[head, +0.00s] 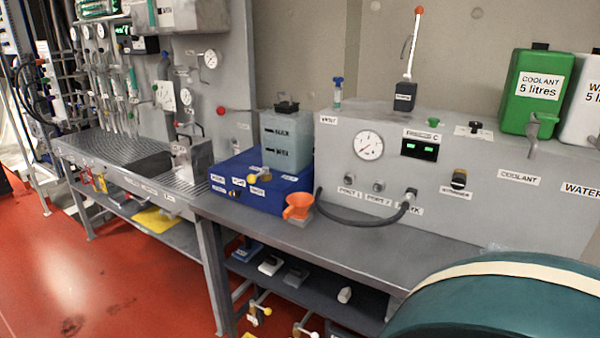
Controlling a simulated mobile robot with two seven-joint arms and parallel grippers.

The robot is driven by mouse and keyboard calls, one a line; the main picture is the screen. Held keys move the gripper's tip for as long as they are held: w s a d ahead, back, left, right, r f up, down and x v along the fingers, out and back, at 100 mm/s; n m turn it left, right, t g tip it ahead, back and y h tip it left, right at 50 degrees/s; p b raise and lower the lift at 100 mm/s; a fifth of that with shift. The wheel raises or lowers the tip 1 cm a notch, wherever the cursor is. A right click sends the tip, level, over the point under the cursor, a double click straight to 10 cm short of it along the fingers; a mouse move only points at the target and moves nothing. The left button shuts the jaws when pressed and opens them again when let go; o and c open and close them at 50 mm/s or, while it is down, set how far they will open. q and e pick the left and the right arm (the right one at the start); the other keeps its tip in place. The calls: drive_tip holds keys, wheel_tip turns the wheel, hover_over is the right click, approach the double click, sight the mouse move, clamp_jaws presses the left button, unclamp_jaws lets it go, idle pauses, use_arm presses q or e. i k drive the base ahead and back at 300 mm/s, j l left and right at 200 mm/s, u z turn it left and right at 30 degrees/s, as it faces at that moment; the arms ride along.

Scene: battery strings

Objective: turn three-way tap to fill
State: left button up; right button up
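No part is clearly readable as the three-way tap. A black rotary knob (459,180) with a yellow mark sits on the front of the grey bench unit (330,155), above a small label. A red-tipped lever (413,45) stands up from a black block on top of that unit. A small yellow-knobbed fitting (253,178) is on the front of the blue box (285,193). I cannot read a fill marking on any of them. Neither of my grippers is in view.
An orange funnel (298,206) stands on the bench by the blue box. A black hose (350,222) loops along the unit's front. A green coolant tank (533,90) stands at the right. A rounded teal form blocks the lower right. Red floor (130,285) is open at left.

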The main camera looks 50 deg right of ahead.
sight(251, 178)
drive_tip(key=z, duration=1.25)
